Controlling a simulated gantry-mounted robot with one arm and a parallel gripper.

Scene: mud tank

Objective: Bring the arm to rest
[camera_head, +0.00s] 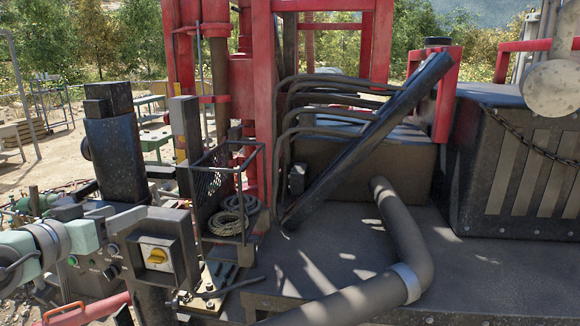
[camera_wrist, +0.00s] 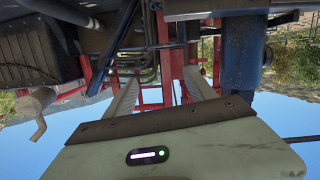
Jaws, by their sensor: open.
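My gripper (camera_wrist: 160,84) shows in the wrist view, where the scene appears upside down. Its two pale fingers are spread apart, with a gap between them and nothing held. The pale green gripper body (camera_wrist: 185,150) with a dark edge strip and a small lit display fills the bottom of that view. Red frame posts and dark machinery show beyond the fingers; I see no clear contact.
In the head view, a red mast (camera_head: 264,110) stands in the middle. A dark slanted beam (camera_head: 365,140), a thick bent pipe (camera_head: 402,235) and a switch box (camera_head: 155,252) stand around it. A wire basket (camera_head: 222,190) holds coiled rope. Bare deck (camera_head: 320,250) lies left of the pipe.

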